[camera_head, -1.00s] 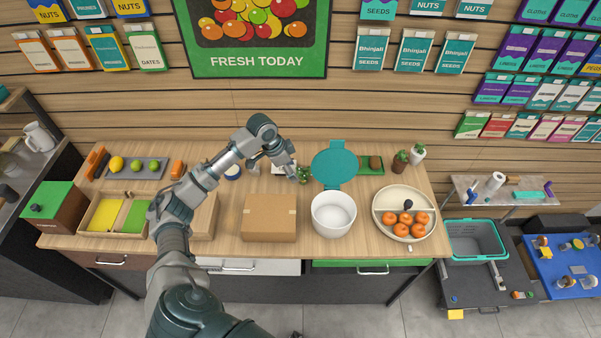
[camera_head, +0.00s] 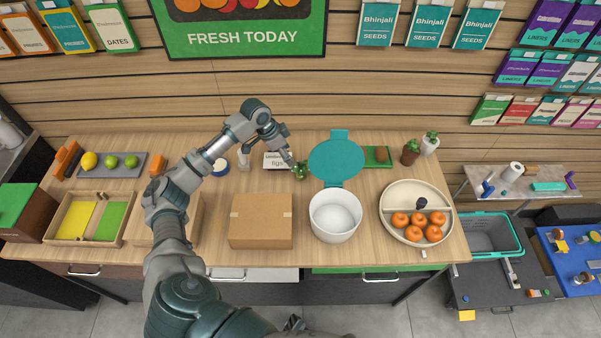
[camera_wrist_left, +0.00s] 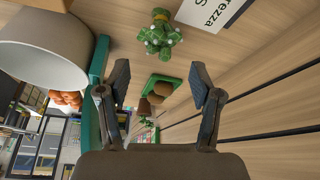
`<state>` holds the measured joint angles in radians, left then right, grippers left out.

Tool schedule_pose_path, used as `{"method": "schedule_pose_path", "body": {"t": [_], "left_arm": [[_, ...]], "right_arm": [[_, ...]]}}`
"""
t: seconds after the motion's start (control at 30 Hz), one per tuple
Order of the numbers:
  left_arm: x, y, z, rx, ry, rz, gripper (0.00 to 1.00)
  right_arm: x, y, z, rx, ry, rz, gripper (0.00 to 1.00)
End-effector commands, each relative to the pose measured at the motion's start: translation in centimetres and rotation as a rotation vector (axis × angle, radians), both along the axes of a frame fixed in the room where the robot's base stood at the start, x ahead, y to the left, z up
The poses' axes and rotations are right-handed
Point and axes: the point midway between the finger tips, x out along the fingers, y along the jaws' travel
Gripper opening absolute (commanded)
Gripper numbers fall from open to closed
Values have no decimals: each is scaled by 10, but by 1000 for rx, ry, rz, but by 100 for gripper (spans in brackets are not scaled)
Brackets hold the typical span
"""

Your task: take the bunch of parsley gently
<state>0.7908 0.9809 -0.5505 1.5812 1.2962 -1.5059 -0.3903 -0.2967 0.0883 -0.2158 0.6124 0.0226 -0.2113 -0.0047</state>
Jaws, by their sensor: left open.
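My right gripper is not visible.
The white pot (camera_head: 335,217) with its raised teal lid (camera_head: 337,160) stands close right of the parsley. A cardboard box (camera_head: 261,222) is in front. A white label card (camera_head: 274,161) lies behind the gripper. A divided tray (camera_head: 445,213) of oranges is further right.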

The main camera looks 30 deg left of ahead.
Motion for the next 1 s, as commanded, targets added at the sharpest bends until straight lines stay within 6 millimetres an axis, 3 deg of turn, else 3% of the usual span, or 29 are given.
{"method": "schedule_pose_path", "body": {"t": [0.1,0.3,0.53,0.8,1.0], "left_arm": [[8,-6,-29,-4,4,1,65],[19,-12,-64,-5,3,1,65],[24,-17,-81,-4,2,1,65],[36,-30,-120,-3,4,1,65],[39,-31,-127,-3,1,1,65]], "right_arm": [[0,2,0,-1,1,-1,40],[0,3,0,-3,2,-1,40],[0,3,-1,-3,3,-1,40],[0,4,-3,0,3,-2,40],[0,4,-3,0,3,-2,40]]}}
